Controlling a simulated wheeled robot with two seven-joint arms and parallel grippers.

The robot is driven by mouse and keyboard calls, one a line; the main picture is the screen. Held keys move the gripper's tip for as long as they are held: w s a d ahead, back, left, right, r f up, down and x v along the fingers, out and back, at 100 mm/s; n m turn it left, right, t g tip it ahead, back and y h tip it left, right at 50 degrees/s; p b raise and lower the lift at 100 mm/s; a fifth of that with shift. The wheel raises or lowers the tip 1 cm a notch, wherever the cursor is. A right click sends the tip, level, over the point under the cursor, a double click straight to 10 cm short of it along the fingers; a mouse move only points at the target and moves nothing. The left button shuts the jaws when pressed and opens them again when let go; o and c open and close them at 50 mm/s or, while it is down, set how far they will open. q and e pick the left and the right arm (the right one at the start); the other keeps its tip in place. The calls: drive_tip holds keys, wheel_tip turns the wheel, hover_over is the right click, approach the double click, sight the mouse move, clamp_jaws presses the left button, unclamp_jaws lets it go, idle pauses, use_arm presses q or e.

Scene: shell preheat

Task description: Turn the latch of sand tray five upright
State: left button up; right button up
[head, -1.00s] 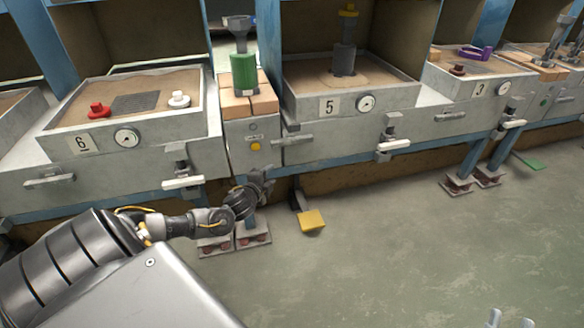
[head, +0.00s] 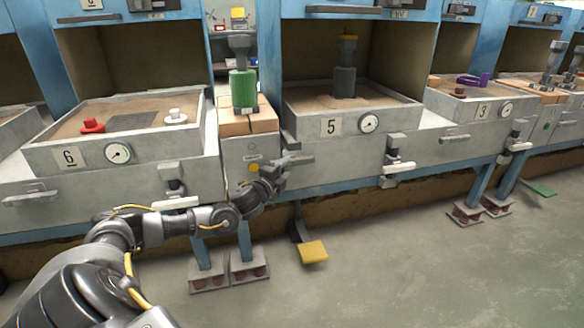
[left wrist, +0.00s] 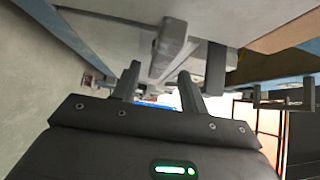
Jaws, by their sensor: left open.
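Sand tray five (head: 290,112) is a grey box with a number plate "5" (head: 331,127) and a round dial. Its latch, a grey bar (head: 303,160), lies about level on the left part of its front. My left gripper (head: 284,166) is open at the left end of this bar and partly covers it. In the left wrist view a grey bar (left wrist: 174,42), which appears to be the latch, lies ahead between the two fingers (left wrist: 160,88). I cannot tell whether they touch it. My right gripper is out of view.
A white-handled lever (head: 398,167) sits on the right of tray five's front. Left of the tray is a panel with a yellow button (head: 254,168) and a green cylinder (head: 243,88) above. A yellow pedal (head: 313,251) is below. The floor on the right is open.

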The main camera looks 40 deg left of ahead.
sight(291, 165)
use_arm(q)
drive_tip(key=w, duration=0.2)
drive_tip(key=w+a+b, duration=0.1)
drive_tip(key=w, duration=0.1)
drive_tip(key=shift+w, duration=0.4)
clamp_jaws()
drive_tip(key=shift+d, duration=0.2)
